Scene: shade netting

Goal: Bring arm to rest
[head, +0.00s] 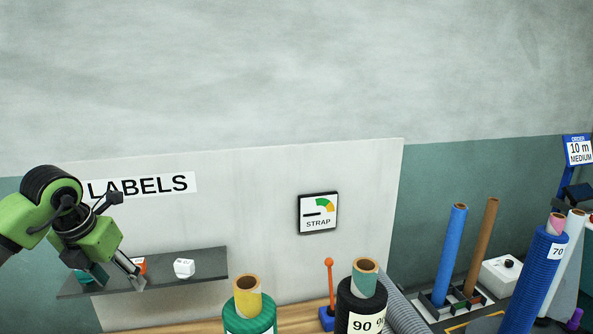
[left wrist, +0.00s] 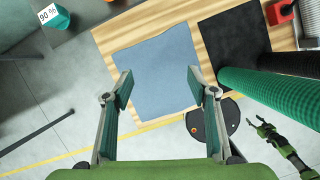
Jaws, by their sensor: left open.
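My left gripper (head: 112,277) is at the left of the head view, in front of the dark shelf (head: 212,262) below the LABELS sign. In the left wrist view its two fingers (left wrist: 160,82) are spread apart with nothing between them. Beyond the fingers, a blue-grey sheet (left wrist: 158,72) lies on the wooden bench. A green and dark gripper, seemingly my right one (left wrist: 262,126), shows small at the lower right of the left wrist view; whether its fingers are open is unclear.
A green roll (head: 250,318) and a black roll (head: 362,308) stand in front. Upright blue (head: 450,255) and brown (head: 482,246) rolls stand right.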

